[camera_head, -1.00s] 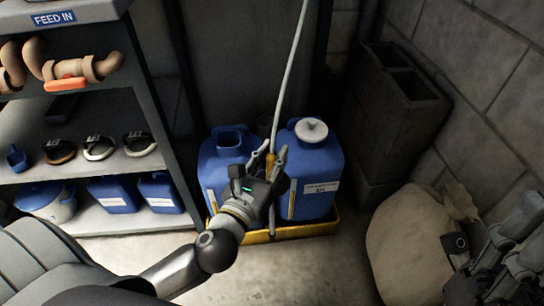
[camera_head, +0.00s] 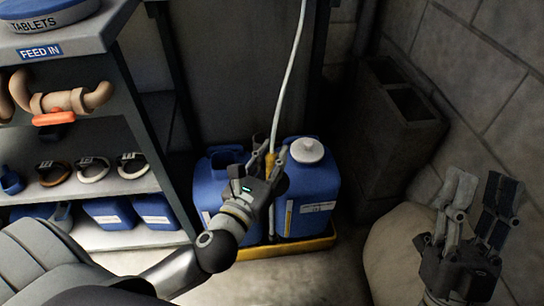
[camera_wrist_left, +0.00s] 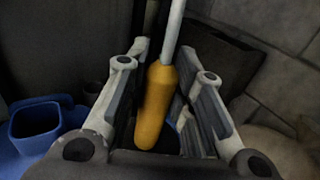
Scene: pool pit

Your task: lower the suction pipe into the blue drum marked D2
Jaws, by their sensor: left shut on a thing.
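My left gripper (camera_head: 269,151) is shut on the orange-yellow grip (camera_wrist_left: 157,105) of the suction pipe. A pale hose (camera_head: 290,75) rises from the grip. The pipe's grey lower part (camera_head: 271,222) hangs in front of the drums, outside them, down to about the tray. The left blue drum (camera_head: 207,182) has an open square mouth, which also shows in the left wrist view (camera_wrist_left: 36,122). The right blue drum (camera_head: 322,180) has a white cap (camera_head: 307,150) and a label too small to read surely. My right gripper (camera_head: 482,215) is open and empty at right.
Both drums stand in a yellow tray (camera_head: 300,246). A shelf (camera_head: 112,182) with clamps and blue containers is at left. Hollow grey blocks (camera_head: 390,130) and a pale sack (camera_head: 390,255) are at right. Bare floor lies before the tray.

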